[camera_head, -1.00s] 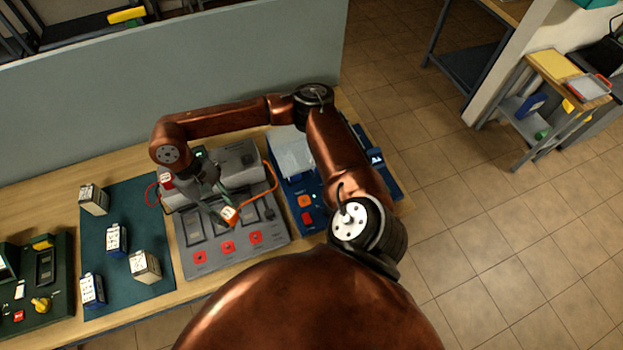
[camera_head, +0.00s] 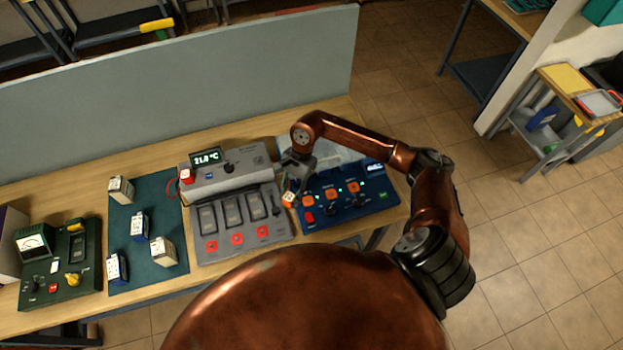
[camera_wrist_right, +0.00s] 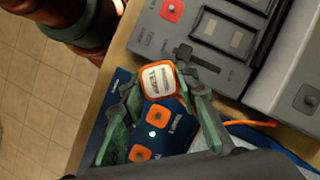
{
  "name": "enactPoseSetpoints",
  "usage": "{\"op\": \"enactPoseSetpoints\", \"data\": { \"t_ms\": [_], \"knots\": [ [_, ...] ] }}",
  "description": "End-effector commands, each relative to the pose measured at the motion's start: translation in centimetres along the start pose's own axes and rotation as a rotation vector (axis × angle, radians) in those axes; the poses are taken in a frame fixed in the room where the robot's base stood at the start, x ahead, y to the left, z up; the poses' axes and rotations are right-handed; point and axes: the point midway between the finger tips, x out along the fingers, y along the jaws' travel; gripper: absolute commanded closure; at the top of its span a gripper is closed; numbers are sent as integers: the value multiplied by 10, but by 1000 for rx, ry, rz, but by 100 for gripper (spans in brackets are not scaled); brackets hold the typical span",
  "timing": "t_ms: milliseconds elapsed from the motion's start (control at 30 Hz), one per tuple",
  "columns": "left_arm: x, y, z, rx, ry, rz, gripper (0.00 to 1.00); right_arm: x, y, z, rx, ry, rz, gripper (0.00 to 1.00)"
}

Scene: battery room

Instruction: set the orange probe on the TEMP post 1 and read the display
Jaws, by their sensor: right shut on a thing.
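My right gripper (camera_head: 296,182) is shut on the orange probe (camera_head: 289,199), a block with a white top in an orange rim. In the right wrist view the probe (camera_wrist_right: 158,79) sits between the fingers (camera_wrist_right: 160,84), its label small and blurred. The probe is over the left end of the blue panel (camera_head: 376,209); whether it touches cannot be told. Orange squares on that panel (camera_head: 331,194) show beside it, with labels too small to read. The lit display (camera_head: 206,158) on the grey unit reads about 21 °C, last digit unclear. My left gripper is out of view.
The grey unit (camera_head: 274,232) with red buttons stands left of the blue panel. Several small battery blocks (camera_head: 140,225) stand on a dark teal mat (camera_head: 180,272). A green meter box (camera_head: 88,285) is at far left. A grey partition (camera_head: 130,120) rises behind the table.

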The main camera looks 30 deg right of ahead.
Motion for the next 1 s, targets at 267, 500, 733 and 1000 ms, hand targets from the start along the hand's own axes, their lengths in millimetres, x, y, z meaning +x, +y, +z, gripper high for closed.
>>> {"op": "enactPoseSetpoints", "data": {
  "t_ms": [267, 500, 733, 1000],
  "knots": [
    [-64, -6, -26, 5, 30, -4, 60, -15, 16, -33, 667, 12, -283, 96],
    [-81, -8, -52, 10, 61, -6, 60, -22, 28, -56, 939, 21, -399, 96],
    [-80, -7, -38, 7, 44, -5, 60, -18, 31, -63, 992, 23, -421, 96],
    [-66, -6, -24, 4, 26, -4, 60, 1, 31, -70, 991, 22, -419, 96]
  ]
}}
